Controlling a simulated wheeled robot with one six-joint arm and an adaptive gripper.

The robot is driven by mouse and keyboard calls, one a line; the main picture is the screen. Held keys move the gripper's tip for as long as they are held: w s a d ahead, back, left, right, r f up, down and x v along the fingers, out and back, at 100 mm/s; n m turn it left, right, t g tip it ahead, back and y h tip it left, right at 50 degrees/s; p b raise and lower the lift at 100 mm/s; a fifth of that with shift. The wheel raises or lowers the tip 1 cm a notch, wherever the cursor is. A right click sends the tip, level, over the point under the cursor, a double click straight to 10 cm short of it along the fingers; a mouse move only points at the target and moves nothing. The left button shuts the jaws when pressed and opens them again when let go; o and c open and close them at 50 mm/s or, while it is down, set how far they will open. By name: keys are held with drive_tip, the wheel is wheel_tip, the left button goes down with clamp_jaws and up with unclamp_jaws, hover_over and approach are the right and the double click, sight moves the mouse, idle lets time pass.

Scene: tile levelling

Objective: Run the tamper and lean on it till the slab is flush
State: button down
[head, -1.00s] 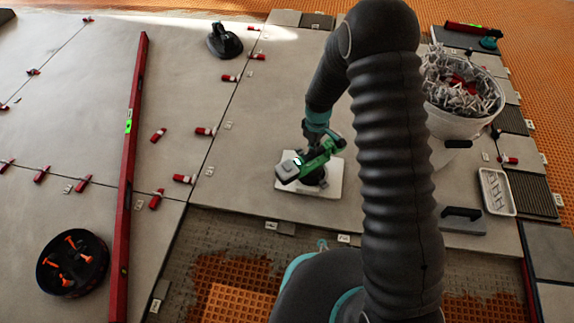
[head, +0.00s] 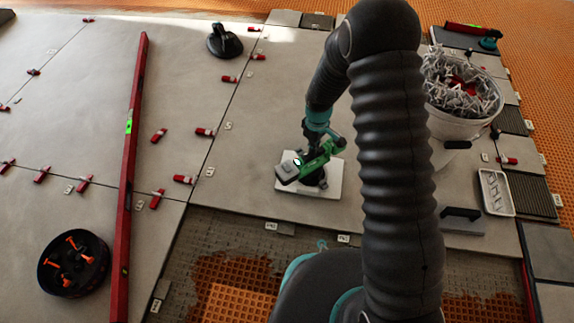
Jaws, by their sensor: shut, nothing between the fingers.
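The tamper (head: 290,168) is a green tool with a grey block at its left end and a dark lower body. It stands on a square white pad (head: 306,190), on the large grey slab (head: 250,190) right of the long joint. My gripper (head: 322,142) is at the end of my arm, right at the tamper's top, and is shut with nothing held. The fingertips are small and partly merged with the tamper, so I cannot tell whether they touch it. Whether the slab is flush cannot be told from this view.
A red level (head: 130,140) lies across the left slabs. Red clips line the joints. A black tub (head: 73,262) with orange pieces stands front left, a black suction lifter (head: 224,40) at the back. A white bucket (head: 460,105) and white tray (head: 496,192) are right. An open mortar bed (head: 220,240) lies in front.

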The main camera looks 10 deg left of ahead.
drive_tip(key=shift+r+p, duration=1.65)
drive_tip(key=shift+r, duration=1.5)
drive_tip(key=shift+a, duration=0.45)
drive_tip(key=s+a+r+n, duration=0.1)
drive_tip(key=s+a+r, duration=0.1)
drive_tip(key=s+a, duration=0.25)
drive_tip(key=m, duration=0.1)
hover_over(289, 169)
wheel_tip(289, 169, down, 6)
drive_tip(key=b, duration=0.4)
drive_tip(key=shift+s+b, duration=0.1)
drive_tip(key=shift+b, duration=0.25)
drive_tip(key=shift+f, duration=1.25)
